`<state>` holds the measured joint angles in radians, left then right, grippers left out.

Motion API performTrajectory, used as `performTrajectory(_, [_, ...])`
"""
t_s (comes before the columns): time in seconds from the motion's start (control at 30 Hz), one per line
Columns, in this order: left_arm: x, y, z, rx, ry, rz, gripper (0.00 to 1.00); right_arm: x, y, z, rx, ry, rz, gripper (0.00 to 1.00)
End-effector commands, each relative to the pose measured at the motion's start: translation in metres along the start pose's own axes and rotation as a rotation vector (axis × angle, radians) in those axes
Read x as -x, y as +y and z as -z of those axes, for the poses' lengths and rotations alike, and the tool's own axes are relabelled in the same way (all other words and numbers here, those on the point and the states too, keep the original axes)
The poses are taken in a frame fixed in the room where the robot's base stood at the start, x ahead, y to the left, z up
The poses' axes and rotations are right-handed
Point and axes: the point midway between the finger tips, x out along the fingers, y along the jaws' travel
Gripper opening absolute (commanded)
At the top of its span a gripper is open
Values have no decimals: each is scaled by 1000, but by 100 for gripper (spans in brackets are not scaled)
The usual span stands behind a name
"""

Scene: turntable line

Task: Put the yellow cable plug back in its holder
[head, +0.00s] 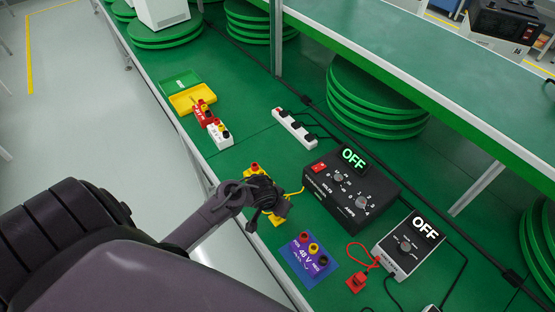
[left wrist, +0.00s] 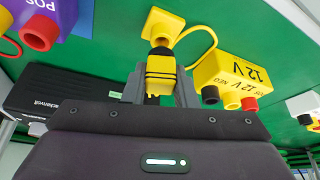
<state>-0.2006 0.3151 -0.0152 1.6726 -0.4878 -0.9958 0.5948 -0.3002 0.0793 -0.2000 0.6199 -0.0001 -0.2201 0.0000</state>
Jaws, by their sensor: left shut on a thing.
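My left gripper (head: 264,193) is shut on the yellow cable plug (left wrist: 160,72), a yellow body with black bands, which stands between the fingers in the left wrist view. The yellow holder (left wrist: 164,22), a squarish block, lies just beyond the plug's far end. The plug lines up with it and they appear to meet; I cannot tell how deep the plug sits. A thin yellow cable (left wrist: 214,36) loops beside the holder. In the head view the holder (head: 281,212) is partly covered by my gripper, and the plug is hidden there. My right gripper is not in view.
The yellow 12 V box (left wrist: 230,78) is close beside my gripper. The purple 48 V box (head: 308,258) is on the other side. The black power supply (head: 350,190) and a meter (head: 407,245) read OFF. A red plug and holder (head: 355,282) lie near the meter.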

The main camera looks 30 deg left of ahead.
Motion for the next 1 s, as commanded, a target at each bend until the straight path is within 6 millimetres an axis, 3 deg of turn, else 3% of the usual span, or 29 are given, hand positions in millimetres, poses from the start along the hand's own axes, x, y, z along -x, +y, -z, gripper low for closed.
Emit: performTrajectory(1.0, [1, 0, 0, 0, 0, 0, 7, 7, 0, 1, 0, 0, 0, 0])
